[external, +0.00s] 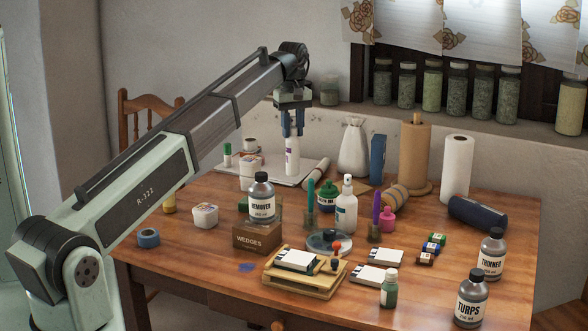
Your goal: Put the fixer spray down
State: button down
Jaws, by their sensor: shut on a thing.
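My gripper (292,132) points straight down over the back left of the table and is shut on a slim white bottle (292,160) with a small purple mark, which I take to be the fixer spray. The bottle is upright. Its lower end shows against the pale flat board (278,177) at the back of the table; I cannot tell whether it touches the board or hangs just above it. The bottle's top is partly hidden between the fingers.
A remover bottle (262,200) stands on the wedges box (257,238). A white pump bottle (346,212), green-capped bottle (327,196) and white sack (354,150) stand to the right.

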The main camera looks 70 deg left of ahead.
jog(key=s+d, duration=0.2)
jog(key=s, duration=0.3)
notch_tip(320, 180, down, 10)
jog(key=shift+a, duration=0.3)
jog(key=shift+w, duration=0.1)
jog(key=c, duration=0.8)
grip_release()
notch_tip(320, 180, up, 12)
jog(key=shift+r, duration=0.15)
